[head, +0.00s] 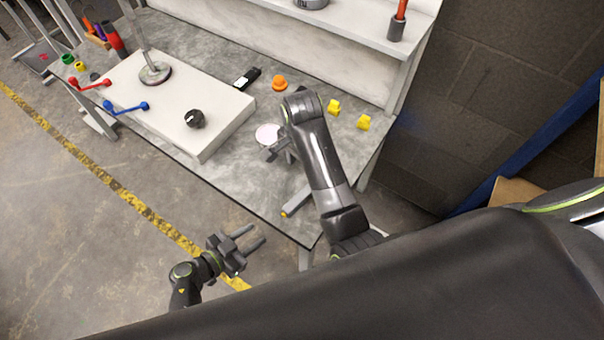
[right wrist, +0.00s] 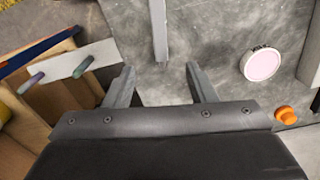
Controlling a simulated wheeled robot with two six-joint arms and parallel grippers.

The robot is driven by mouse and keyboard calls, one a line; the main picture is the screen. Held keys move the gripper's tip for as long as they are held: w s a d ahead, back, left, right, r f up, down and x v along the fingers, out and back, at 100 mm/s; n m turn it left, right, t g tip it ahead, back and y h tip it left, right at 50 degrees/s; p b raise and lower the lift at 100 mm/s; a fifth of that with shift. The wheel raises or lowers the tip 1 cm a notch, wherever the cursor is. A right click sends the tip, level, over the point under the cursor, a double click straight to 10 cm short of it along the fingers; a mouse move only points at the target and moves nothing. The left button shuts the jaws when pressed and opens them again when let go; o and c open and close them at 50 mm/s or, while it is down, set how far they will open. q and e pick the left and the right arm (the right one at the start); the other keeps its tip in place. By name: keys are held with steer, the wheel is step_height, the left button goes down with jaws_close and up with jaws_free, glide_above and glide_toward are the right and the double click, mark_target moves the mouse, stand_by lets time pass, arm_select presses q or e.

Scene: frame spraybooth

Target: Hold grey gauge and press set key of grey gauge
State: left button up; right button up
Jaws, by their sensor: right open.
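A slim grey bar with a yellow end (head: 297,201) lies near the right front edge of the bench; it is the grey thing most like the gauge, but no display or set key is legible on it. In the right wrist view a grey bar (right wrist: 159,28) points down toward the gap between my fingers. My right gripper (head: 274,152) is open and empty over the bench, close to a round white-pink disc (head: 266,134); its open fingers also show in the wrist view (right wrist: 164,80). My left gripper (head: 258,237) is open and empty, off the bench's front edge.
A black device with a white end (head: 246,78), an orange knob (head: 279,83) and yellow pieces (head: 363,122) lie toward the back. A pale box (head: 170,95) with a black knob, red and blue levers fills the left. A shelf stands behind.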

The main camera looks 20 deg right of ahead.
mark_target(302, 195)
step_height(302, 195, down, 17)
steer(key=shift+r, duration=0.1)
stand_by(0.4)
